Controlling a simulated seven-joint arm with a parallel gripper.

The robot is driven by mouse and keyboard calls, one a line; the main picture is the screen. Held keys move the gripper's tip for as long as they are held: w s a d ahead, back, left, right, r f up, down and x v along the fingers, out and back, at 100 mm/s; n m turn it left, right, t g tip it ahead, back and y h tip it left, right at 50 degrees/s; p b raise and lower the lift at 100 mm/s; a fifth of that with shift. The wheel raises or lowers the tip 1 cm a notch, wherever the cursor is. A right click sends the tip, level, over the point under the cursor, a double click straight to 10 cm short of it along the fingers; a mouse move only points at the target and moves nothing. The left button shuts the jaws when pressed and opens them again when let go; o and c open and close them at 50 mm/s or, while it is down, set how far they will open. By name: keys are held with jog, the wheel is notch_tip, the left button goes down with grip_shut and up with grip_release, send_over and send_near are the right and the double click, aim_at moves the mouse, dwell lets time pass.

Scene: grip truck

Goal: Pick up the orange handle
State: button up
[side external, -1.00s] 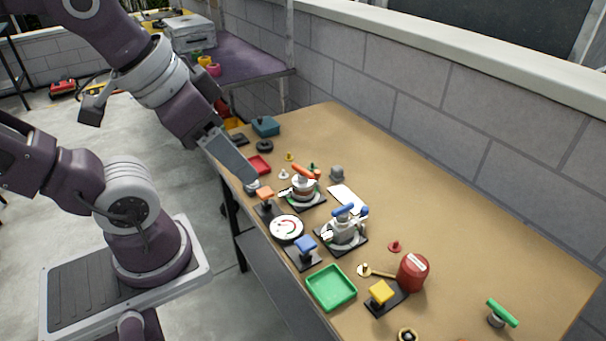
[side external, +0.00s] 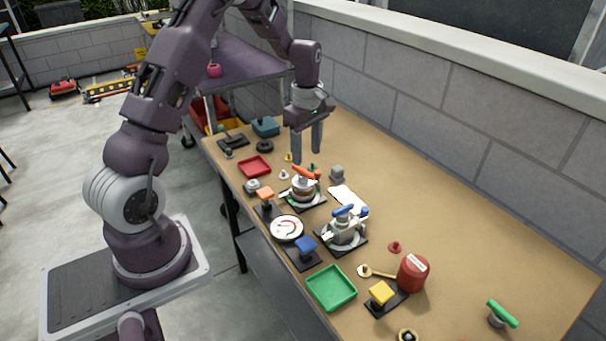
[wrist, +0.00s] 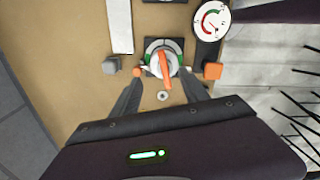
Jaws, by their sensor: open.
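The orange handle (side external: 305,173) sits on top of a round valve-like fitting (side external: 302,188) on a dark base plate, near the middle of the bench. In the wrist view the orange handle (wrist: 165,68) lies near the top centre, just beyond and between my fingertips. My gripper (side external: 308,155) points down, its fingers apart and empty, just above the orange handle in the side view. In the wrist view my gripper (wrist: 160,85) shows both fingers spread on either side of the fitting. I cannot tell the exact height of the fingertips over the handle.
A blue-handled fitting (side external: 344,230), a dial gauge (side external: 287,228) and an orange block (side external: 265,194) stand close by. A grey block (side external: 337,173) is to the right. A green tray (side external: 331,288) and red cylinder (side external: 413,273) are nearer the camera. The bench's right side is mostly clear.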

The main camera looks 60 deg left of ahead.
aim_at(304, 170)
jog(key=f, duration=0.6)
jog(key=shift+s+f, duration=0.2)
jog(key=shift+s, duration=0.2)
grip_shut()
